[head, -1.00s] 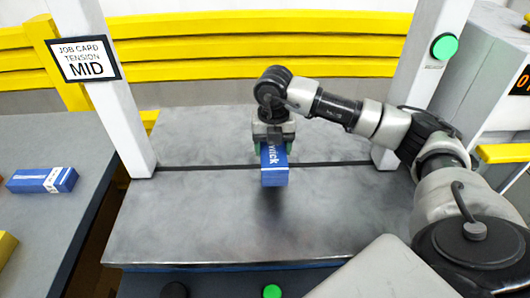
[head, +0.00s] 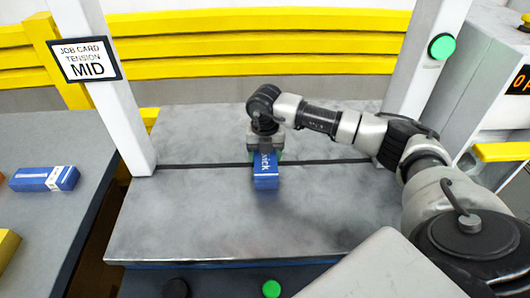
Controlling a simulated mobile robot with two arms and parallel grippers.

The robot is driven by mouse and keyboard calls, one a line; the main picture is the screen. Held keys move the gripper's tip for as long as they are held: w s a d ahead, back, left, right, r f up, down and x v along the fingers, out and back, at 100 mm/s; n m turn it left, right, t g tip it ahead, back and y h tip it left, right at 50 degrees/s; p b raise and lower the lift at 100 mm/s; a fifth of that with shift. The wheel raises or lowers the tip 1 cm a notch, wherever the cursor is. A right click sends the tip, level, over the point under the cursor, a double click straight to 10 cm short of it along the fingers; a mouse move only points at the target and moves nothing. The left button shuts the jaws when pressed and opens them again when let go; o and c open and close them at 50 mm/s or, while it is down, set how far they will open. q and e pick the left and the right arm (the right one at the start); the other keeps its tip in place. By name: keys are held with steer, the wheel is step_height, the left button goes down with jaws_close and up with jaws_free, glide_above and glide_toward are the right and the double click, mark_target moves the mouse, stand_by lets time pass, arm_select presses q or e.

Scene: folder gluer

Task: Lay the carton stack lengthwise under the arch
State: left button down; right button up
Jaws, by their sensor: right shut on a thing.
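A blue carton stack (head: 265,178) with white lettering is in the middle of the grey table (head: 190,220), between the two white arch posts (head: 112,100). Its long side runs from front to back, across the dark line on the table. My right gripper (head: 266,154) points down and is shut on the far part of the stack. The stack is at or very near the table top; I cannot tell if it touches. The gripper hides its far end. My left gripper is not in view.
A second blue carton (head: 42,178) lies on the side table at the left, with a yellow thing (head: 6,246) in front of it. A job card reading "TENSION MID" (head: 86,60) hangs on the left post. Green buttons sit on the right post (head: 441,46) and front edge (head: 271,289).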

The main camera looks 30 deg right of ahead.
steer(key=o, duration=1.1)
step_height(320, 180, up, 12)
steer(key=shift+r+b, duration=0.1)
steer(key=shift+b, duration=0.45)
